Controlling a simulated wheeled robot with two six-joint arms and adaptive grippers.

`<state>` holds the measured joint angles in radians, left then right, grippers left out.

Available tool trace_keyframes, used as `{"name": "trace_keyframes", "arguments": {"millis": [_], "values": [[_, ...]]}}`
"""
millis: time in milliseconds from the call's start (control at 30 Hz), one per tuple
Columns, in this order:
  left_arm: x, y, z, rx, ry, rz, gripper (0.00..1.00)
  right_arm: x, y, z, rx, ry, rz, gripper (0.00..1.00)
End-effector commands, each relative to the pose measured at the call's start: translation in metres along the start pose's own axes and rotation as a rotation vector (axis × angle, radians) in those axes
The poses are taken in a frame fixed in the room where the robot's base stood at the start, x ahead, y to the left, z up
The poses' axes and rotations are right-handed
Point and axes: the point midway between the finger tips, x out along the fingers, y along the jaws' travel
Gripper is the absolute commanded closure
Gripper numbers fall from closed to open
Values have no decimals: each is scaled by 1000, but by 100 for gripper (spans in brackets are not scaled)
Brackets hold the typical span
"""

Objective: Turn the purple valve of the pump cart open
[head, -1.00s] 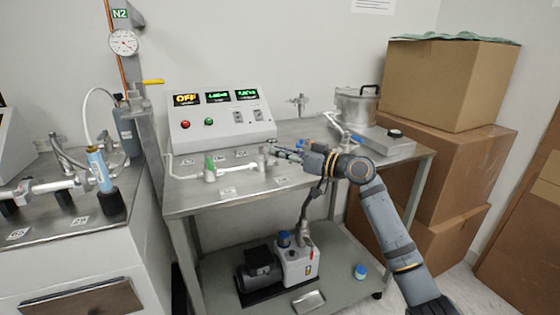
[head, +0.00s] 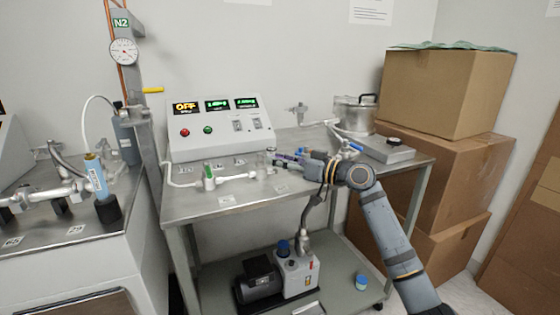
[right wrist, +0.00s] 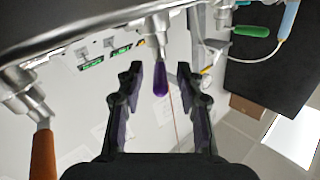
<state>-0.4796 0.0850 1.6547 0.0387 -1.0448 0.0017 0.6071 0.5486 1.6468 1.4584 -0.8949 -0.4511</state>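The purple valve handle (right wrist: 160,80) hangs from a metal fitting (right wrist: 157,50) in the right wrist view. My right gripper (right wrist: 157,85) is open, with one finger on each side of the handle and a visible gap to both. In the head view my right gripper (head: 281,160) is low over the pump cart's top (head: 245,203), at the right end of the pipe line. The purple handle is hard to make out there against the fingers. My left gripper is in neither view.
A green handle (head: 208,171) is on the pipe to the left, and an orange handle (right wrist: 43,155) shows in the right wrist view. The control box (head: 220,130) stands behind. A metal pot (head: 354,113) stands at the right. The pump (head: 297,272) is on the lower shelf.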

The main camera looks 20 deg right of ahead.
Motion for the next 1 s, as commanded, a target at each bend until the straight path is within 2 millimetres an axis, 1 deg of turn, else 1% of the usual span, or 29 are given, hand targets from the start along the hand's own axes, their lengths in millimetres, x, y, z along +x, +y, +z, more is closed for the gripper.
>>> {"name": "trace_keyframes", "arguments": {"millis": [133,200,267,400,500,600,800,1000], "values": [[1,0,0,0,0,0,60,-1,0,0,0,-1,0,64],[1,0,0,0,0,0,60,-6,1,1,-3,-2,3,64],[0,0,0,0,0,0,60,-15,2,1,-3,-4,5,64],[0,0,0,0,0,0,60,-40,2,2,-5,-7,5,64],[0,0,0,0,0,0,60,-55,1,2,-3,-7,4,64],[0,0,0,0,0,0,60,-66,1,2,-4,-4,2,64],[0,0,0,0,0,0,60,-75,0,0,0,-1,1,64],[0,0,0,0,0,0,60,-75,0,0,0,0,0,64]]}}
